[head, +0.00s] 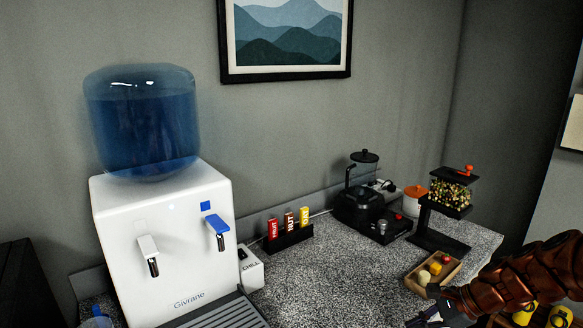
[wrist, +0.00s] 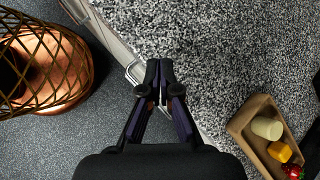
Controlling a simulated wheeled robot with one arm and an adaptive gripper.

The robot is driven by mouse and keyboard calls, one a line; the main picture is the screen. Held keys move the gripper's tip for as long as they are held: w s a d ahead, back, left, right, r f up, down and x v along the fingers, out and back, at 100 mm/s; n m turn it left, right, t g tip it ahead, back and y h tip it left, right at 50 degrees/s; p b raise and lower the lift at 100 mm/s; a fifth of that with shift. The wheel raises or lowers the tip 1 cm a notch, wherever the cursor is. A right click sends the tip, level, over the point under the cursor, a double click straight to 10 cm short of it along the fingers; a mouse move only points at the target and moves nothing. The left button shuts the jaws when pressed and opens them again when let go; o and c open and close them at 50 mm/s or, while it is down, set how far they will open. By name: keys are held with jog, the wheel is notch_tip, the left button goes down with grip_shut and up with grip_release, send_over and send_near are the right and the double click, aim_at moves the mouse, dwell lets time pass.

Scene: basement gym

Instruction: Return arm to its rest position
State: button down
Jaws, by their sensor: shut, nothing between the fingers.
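My gripper (wrist: 158,72) is shut and empty in the wrist view, its fingertips together over the edge of the speckled counter (wrist: 220,45). In the head view my arm comes in from the lower right, and the gripper (head: 430,316) is at the bottom edge, partly cut off, in front of the counter. A small wooden tray (wrist: 239,124) with a pale cylinder, a yellow cube and a red berry-like piece lies to the right of the gripper in the wrist view.
A white water dispenser (head: 160,245) with a blue bottle stands at the left. A bar rack (head: 288,238), a dark blender-like machine (head: 362,205) and a candy dispenser (head: 452,192) stand along the counter. A copper wire basket (wrist: 72,85) stands on the floor.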

jog(key=s+a+r+n+g+h, duration=0.2)
jog(key=s+a+r+n, duration=0.1)
jog(key=s+a+n, duration=0.55)
jog(key=s+a+r+n+g+h, duration=0.25)
jog(key=s+a+n, duration=0.25)
jog(key=s, duration=0.6)
jog(key=s+d+n+h+p, duration=0.1)
jog(key=s+n, duration=0.3)
jog(key=s, duration=0.5)
jog(key=shift+s+d+r+g+h, duration=0.25)
jog(key=shift+d+g+h, duration=0.2)
jog(key=shift+h, duration=0.4)
